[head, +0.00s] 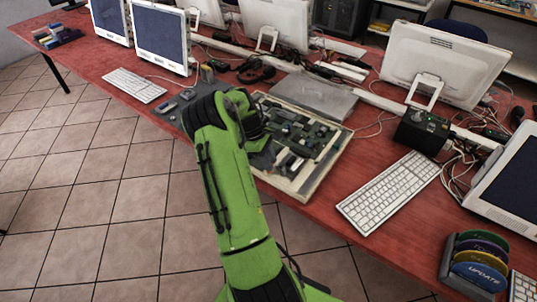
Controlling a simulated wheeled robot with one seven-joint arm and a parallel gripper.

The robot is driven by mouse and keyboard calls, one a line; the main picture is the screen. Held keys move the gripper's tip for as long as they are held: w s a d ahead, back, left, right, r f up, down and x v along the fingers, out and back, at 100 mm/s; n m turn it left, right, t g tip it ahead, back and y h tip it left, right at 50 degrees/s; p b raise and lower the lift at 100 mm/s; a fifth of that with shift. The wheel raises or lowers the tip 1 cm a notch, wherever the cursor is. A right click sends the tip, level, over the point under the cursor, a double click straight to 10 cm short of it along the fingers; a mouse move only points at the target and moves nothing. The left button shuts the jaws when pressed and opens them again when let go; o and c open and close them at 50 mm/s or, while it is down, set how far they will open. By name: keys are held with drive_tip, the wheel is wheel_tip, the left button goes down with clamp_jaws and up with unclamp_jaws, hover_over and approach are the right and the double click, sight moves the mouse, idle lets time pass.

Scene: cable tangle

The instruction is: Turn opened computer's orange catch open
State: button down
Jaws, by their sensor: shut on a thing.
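The opened computer (322,187) lies flat on the red table, with a pale case and a green circuit board (305,130) bare inside. My green arm reaches up from the bottom, and my gripper (258,131) is at the computer's left side, over or against it. The wrist and gripper body cover that part of the case, and the fingertips are not clear. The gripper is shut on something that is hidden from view. I cannot see the orange catch or tell its position.
A closed grey case (312,96) lies behind the opened computer. A keyboard (388,192) and a dark box (422,131) are to the right, with loose cables. Small dark parts (176,106) lie to the left. Monitors (447,66) line the back. A disc rack (474,262) stands front right.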

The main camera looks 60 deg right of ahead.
drive_tip(key=shift+d+m+y+p, duration=0.15)
drive_tip(key=shift+m+y+p, duration=0.4)
drive_tip(key=shift+m, duration=0.75)
drive_tip(key=c, duration=0.9)
unclamp_jaws()
drive_tip(key=p+v, duration=0.4)
drive_tip(key=v, duration=1.1)
drive_tip(key=shift+r, duration=0.35)
